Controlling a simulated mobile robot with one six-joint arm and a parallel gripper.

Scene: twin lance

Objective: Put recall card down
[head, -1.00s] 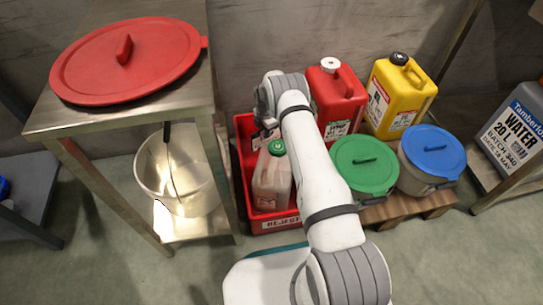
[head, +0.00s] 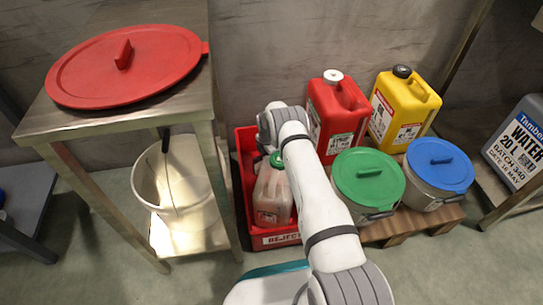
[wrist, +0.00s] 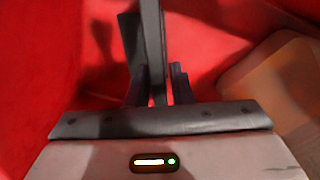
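The recall card is not clearly readable in any view. In the wrist view a thin grey upright strip (wrist: 153,45), possibly the card seen edge-on, stands between the fingers of my gripper (wrist: 160,88). The fingers are a little apart, with red showing between the strip and the right finger. My gripper is inside or just above the red reject crate (head: 243,185), where the red surface (wrist: 60,60) fills the wrist view. In the head view my own arm hides the gripper. A pale jug with a green cap (head: 271,190) stands in the crate.
A red jug (head: 335,115), a yellow jug (head: 403,108), a green-lidded tub (head: 368,178) and a blue-lidded tub (head: 438,167) stand right of the crate on a pallet. A steel stand with a red lid (head: 120,68) and white bucket (head: 172,185) is left.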

